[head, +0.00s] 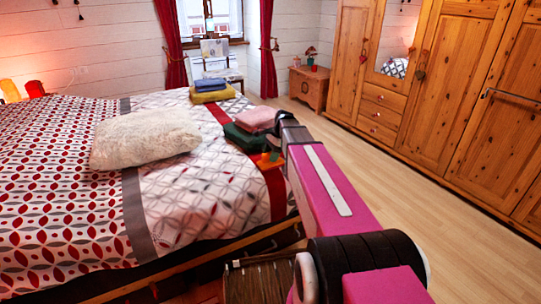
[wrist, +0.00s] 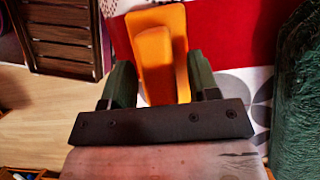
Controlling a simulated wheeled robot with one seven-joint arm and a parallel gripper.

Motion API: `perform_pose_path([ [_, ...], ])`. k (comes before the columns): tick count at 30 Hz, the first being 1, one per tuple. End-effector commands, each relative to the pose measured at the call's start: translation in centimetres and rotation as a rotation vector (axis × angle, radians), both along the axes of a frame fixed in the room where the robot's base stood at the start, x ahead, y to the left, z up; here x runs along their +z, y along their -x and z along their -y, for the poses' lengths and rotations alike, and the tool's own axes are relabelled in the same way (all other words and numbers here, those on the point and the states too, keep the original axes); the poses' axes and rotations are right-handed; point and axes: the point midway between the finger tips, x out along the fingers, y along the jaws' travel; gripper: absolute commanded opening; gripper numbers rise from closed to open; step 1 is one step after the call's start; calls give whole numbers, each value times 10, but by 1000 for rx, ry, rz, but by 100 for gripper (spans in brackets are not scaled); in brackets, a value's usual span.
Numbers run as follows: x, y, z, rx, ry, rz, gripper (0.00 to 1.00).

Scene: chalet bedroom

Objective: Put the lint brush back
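An orange object (wrist: 155,55), which looks like the lint brush, shows in the wrist view as a rounded piece over a flat orange part. It is over the red band of the bed cover (wrist: 228,30). In the head view it is a small orange patch (head: 270,157) near the bed's right edge. My gripper (wrist: 160,75) has one dark finger on each side of it. The fingers are apart, close to its sides; I cannot tell whether they press on it. My arm hides part of this area in the head view.
Folded pink and green cloths (head: 252,128) lie just beyond my gripper; green cloth (wrist: 297,100) is close on the right in the wrist view. A fluffy cushion (head: 145,138) lies on the bed. Floor (head: 370,150) is clear towards the wooden wardrobe (head: 455,85). A slatted wooden piece (wrist: 62,35) is left.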

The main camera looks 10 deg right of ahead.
Motion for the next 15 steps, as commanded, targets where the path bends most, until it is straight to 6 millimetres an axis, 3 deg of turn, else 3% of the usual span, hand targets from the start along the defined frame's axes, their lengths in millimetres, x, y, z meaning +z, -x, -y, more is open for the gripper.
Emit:
perform_pose_path([
  [8, 10, -1, 3, 0, 0, 1, 55],
  [15, 49, -7, 19, -2, 0, 3, 55],
])
